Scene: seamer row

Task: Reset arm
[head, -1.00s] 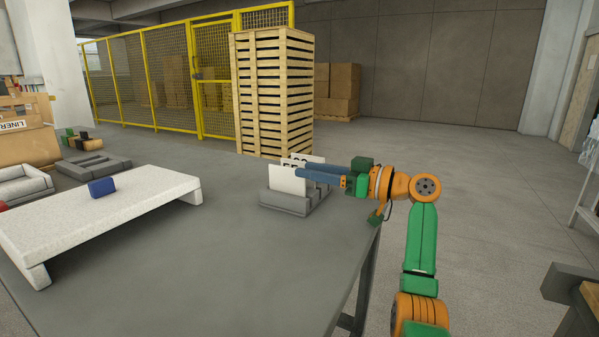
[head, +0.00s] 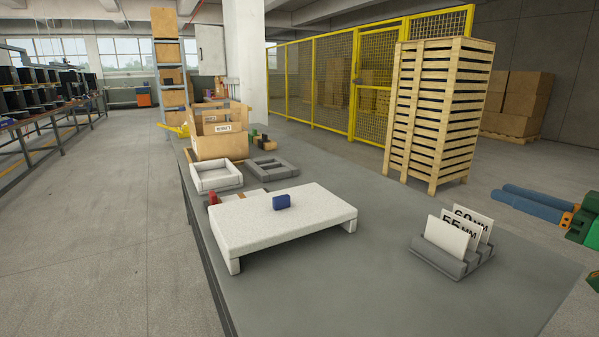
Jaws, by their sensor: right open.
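My right gripper (head: 498,195) shows at the right edge, with two long blue fingers pointing left. It is open and holds nothing visible. Its fingertips appear up and right of a grey slotted holder (head: 437,262), apart from it in the picture. The holder carries upright white cards; the front one (head: 445,238) reads "55 MM" and one behind (head: 472,218) reads "60 MM". Most of my right arm is outside the frame. My left gripper is not in view.
A white raised platform (head: 270,226) with a blue block (head: 282,202) stands on the grey table (head: 380,300). Behind are a white tray (head: 216,178), a grey frame (head: 273,170) and a cardboard box (head: 222,140). A pallet stack (head: 440,110) stands beyond the table; its front right is clear.

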